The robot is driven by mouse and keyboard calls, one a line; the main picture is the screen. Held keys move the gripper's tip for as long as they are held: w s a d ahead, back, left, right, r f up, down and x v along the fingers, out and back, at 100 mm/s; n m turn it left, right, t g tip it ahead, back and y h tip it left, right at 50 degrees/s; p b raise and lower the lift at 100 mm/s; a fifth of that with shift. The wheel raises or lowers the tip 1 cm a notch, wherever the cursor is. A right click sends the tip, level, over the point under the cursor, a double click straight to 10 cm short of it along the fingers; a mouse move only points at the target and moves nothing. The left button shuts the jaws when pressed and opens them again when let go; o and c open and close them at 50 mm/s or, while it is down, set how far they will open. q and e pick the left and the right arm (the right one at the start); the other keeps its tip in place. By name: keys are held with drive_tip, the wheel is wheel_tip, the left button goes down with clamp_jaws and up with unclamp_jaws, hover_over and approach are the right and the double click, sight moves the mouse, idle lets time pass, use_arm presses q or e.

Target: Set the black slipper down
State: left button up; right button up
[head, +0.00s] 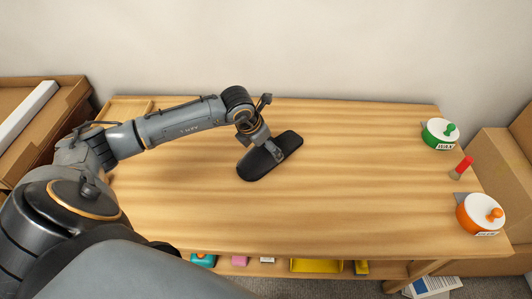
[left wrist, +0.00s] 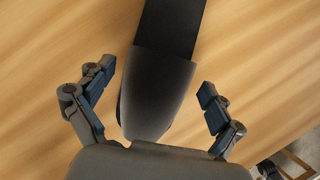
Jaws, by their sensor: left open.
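The black slipper (head: 257,164) lies on the wooden table (head: 360,170), a little left of its middle, and it also shows in the left wrist view (left wrist: 168,30). It appears to rest flat on the tabletop. My left gripper (head: 277,154) is right over the slipper. In the left wrist view my left gripper (left wrist: 155,95) is open, with one finger on each side of the slipper and bare wood showing between fingers and slipper. My right gripper is not in view.
Cardboard boxes flank the table (head: 495,160). A shelf below holds small items, including a yellow tray (head: 317,266). The table's centre right is clear.

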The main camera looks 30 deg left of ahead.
use_arm(q)
drive_tip(key=shift+w+f, duration=0.1)
drive_tip(key=shift+f, duration=0.15)
drive_tip(key=c, duration=1.6)
drive_tip(key=shift+o, duration=0.2)
drive_tip(key=shift+r, duration=0.1)
